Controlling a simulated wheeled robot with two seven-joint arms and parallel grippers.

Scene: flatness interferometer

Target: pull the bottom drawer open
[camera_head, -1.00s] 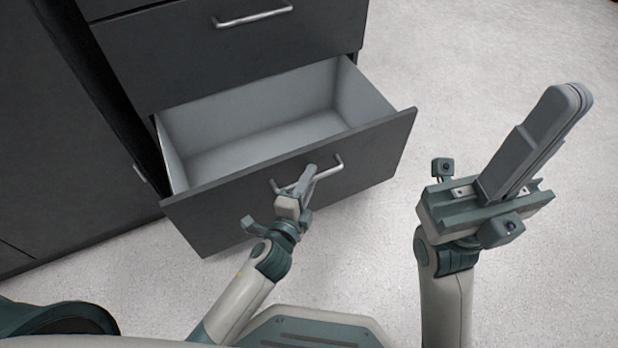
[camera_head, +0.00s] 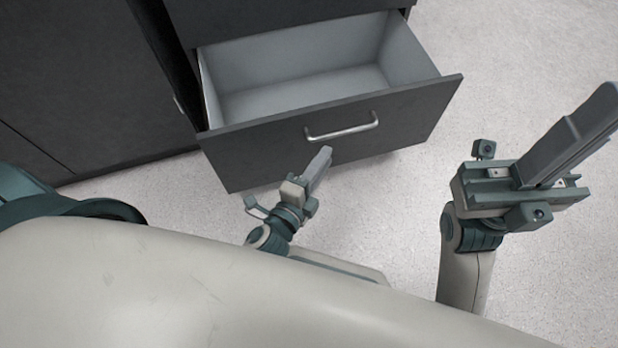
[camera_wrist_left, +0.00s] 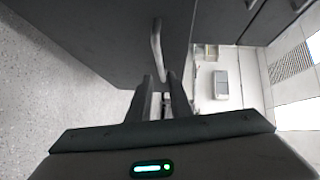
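The bottom drawer (camera_head: 270,150) of the dark cabinet stands pulled out, with its pale, empty inside showing. Its silver bar handle (camera_head: 342,132) is on the dark front; it also shows in the left wrist view (camera_wrist_left: 156,45). My left gripper (camera_head: 324,154) is in front of the drawer front, just below and left of the handle, apart from it. In the left wrist view its two fingers (camera_wrist_left: 160,80) have a gap between them with nothing in it. My right gripper (camera_head: 608,98) is at the right, away from the cabinet, its fingers together and empty.
The drawer above (camera_head: 270,22) is closed. A dark cabinet panel (camera_head: 80,80) stands at the left. Pale speckled floor (camera_head: 530,60) is clear to the right of the drawer. My own pale arm fills the lower part of the head view.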

